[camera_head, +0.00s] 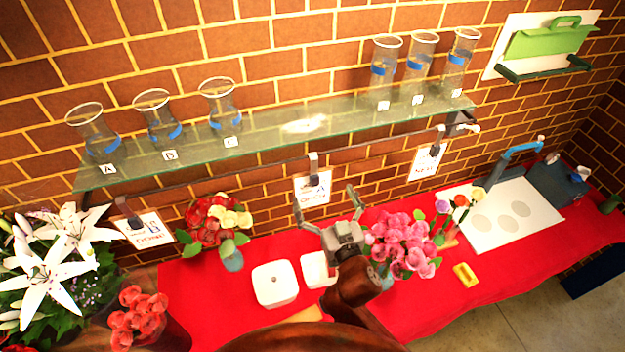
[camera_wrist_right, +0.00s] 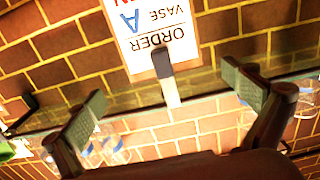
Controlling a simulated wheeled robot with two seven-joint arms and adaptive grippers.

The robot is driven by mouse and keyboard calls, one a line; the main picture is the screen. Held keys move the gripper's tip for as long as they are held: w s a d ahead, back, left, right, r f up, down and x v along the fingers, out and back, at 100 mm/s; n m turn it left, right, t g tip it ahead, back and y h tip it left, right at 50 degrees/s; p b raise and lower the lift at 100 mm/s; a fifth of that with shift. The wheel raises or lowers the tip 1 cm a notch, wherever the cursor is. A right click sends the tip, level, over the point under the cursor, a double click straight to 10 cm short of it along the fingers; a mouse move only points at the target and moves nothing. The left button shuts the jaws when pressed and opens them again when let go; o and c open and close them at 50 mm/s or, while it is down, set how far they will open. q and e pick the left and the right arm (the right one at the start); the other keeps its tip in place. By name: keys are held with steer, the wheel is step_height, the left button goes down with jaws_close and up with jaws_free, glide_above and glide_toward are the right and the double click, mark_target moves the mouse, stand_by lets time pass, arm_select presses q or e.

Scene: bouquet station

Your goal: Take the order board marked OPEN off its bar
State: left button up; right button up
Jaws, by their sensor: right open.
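The order board (camera_head: 312,192) for vase A, a white card with red and blue print, hangs by a dark clip from the bar (camera_head: 255,172) under the glass shelf. In the right wrist view the board (camera_wrist_right: 152,32) appears upside down, its red word cut off at the top edge. The dark clip (camera_wrist_right: 163,64) sits on the card's edge by the bar. My right gripper (camera_head: 327,203) is open just below and in front of this board. Its fingers (camera_wrist_right: 168,95) are spread to both sides of the clip, empty and apart from it. My left gripper is out of view.
A DONE board (camera_head: 146,231) hangs at the left and a NEW board (camera_head: 425,163) at the right. Glass vases (camera_head: 161,118) stand on the shelf (camera_head: 270,130) above. Pink flowers (camera_head: 402,243) and white canisters (camera_head: 275,284) stand close to my right arm on the red table.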

mark_target(315, 181)
steer(key=x, duration=0.1)
steer(key=p+x, duration=0.1)
steer(key=x, duration=0.3)
steer(key=shift+s+a+r+p, duration=0.1)
steer(key=shift+s+a+p, duration=0.05)
steer(key=shift+a+p, duration=0.15)
steer(key=shift+x, duration=1.1)
steer(key=shift+f, duration=0.25)
steer(key=c, duration=1.2)
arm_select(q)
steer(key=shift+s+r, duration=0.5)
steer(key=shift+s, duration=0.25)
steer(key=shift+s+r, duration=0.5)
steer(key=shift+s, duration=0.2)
arm_select(e)
steer(key=c, duration=0.3)
